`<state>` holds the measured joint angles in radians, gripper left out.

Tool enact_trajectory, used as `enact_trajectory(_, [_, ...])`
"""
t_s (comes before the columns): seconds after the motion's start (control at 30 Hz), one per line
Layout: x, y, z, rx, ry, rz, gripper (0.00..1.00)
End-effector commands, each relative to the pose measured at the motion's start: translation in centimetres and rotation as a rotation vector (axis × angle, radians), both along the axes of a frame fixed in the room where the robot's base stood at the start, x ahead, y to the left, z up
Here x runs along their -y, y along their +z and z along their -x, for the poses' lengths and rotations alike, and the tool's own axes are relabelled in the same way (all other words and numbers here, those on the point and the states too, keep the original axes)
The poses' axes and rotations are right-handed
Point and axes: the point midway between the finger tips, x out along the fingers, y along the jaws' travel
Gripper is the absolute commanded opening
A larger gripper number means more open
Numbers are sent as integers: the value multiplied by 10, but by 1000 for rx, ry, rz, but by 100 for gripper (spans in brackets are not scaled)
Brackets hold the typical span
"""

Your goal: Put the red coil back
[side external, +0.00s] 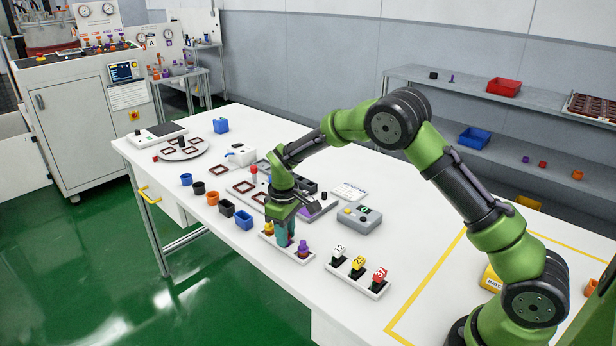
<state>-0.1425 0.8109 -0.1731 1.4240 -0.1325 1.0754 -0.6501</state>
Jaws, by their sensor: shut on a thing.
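My gripper (285,240) points down over the middle of a small white rack (302,257) near the table's front edge. Its teal fingers are shut on a small part at the rack's middle place. A yellow-orange coil (268,228) stands in the rack to the left of the fingers. A purple coil (303,248) stands to the right. A small red piece (253,168) stands farther back on the table; I cannot tell if it is a coil.
A white holder (372,291) with numbered tags is right of the rack. A grey control box (360,218) is behind it. Blue, black and orange cups (212,198) stand to the left. Dark red frames (243,186) lie behind. The table's right front is clear.

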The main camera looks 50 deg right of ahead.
Motion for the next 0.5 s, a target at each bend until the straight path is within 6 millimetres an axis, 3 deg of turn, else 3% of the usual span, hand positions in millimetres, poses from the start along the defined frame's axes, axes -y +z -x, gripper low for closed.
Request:
enact_trajectory(0.03, [0,-2,0,-1,0,-1,0])
enact_trajectory(0.07, [0,-2,0,-1,0,0,30])
enact_trajectory(0.2, [0,-2,0,-1,0,0,51])
enact_trajectory(0.5, [0,0,0,0,0,0,52])
